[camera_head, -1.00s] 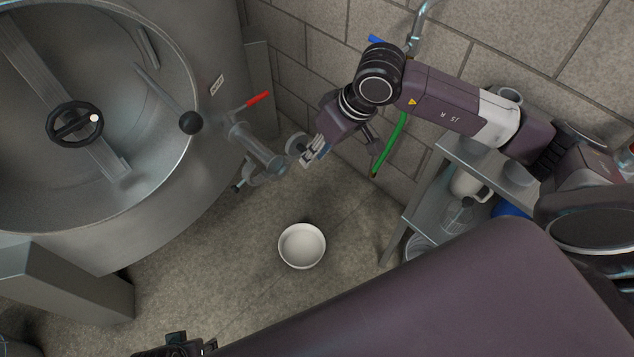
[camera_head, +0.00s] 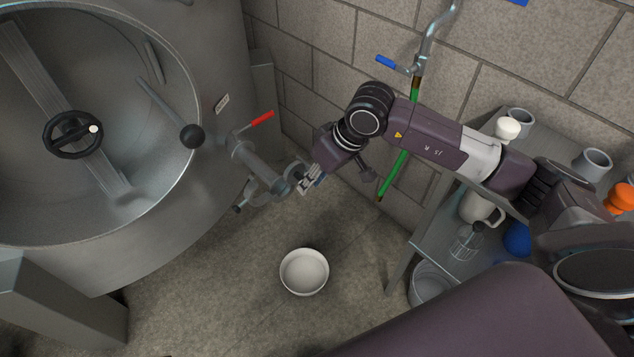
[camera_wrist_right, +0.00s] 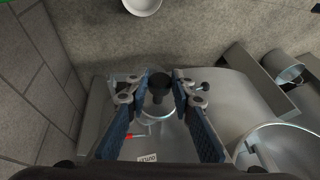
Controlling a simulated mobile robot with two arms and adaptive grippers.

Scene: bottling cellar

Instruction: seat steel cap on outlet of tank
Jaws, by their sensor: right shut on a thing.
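The steel tank (camera_head: 215,60) stands at the left. Its outlet (camera_head: 262,175), a steel pipe with a clamp, points right and down from the tank wall. The steel cap (camera_head: 296,171) is at the outlet's open end, seen edge-on; I cannot tell whether it touches or is fully seated. My right gripper (camera_head: 308,180) is shut on the cap from its outer side. In the right wrist view, the fingers (camera_wrist_right: 158,88) stand on both sides of the dark-looking cap (camera_wrist_right: 159,80), with the outlet behind it. My left gripper is out of view.
A red valve lever (camera_head: 262,118) sits above the outlet. A white bowl (camera_head: 304,272) lies on the open floor below. A green hose (camera_head: 396,170) hangs by the wall. A steel shelf (camera_head: 408,250) with vessels stands at the right.

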